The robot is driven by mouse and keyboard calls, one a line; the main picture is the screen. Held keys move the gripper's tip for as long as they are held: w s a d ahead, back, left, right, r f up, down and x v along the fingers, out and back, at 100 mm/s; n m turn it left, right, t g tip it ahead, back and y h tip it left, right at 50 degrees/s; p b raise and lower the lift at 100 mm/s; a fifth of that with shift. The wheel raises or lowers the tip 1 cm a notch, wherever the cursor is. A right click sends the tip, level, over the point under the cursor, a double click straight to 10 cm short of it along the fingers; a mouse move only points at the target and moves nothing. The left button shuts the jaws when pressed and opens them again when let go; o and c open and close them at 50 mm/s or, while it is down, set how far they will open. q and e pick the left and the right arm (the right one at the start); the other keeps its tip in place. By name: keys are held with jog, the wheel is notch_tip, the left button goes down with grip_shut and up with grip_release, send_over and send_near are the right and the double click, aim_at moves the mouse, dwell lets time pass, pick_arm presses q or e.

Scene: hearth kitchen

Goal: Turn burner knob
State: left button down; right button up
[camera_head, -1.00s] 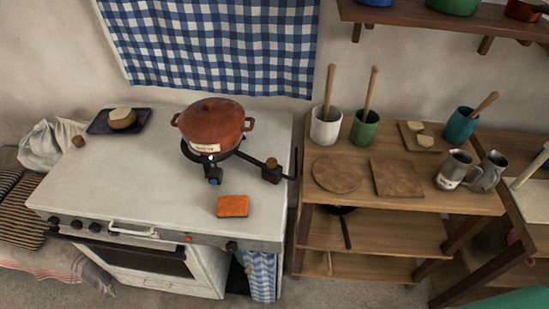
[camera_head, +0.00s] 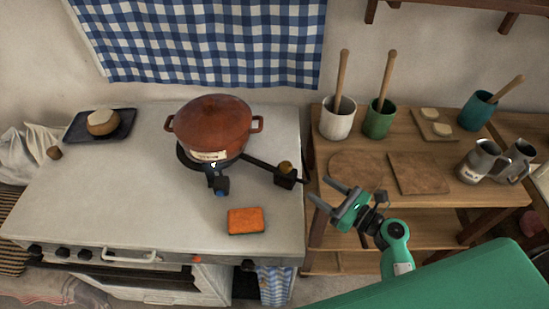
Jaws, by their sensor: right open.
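A black burner (camera_head: 184,157) stands on the white stove top (camera_head: 100,180), under a lidded red-brown pot (camera_head: 212,125). A small dark knob-like part with blue on it (camera_head: 221,188) sticks out at the burner's front. A black arm runs right from the burner to a dark block with a round brass-coloured piece (camera_head: 285,167) on top. My right gripper (camera_head: 319,190) is open and empty, its fingers pointing left, near the right edge of the stove and apart from the burner parts. My left gripper is out of view.
An orange sponge (camera_head: 245,221) lies in front of the burner. Several dark knobs (camera_head: 62,253) line the stove front. A dark tray (camera_head: 84,133) holds a round loaf at left. A wooden shelf (camera_head: 450,190) with crocks and mugs stands at right.

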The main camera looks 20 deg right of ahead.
aim_at(291, 169)
jog(key=p+x, duration=0.3)
jog(key=x, duration=0.9)
jog(key=shift+w+a, duration=0.1)
jog(key=shift+w+a+p, duration=0.2)
jog(key=shift+w+p, duration=0.1)
jog(key=shift+c, duration=0.4)
jog(key=c, duration=0.9)
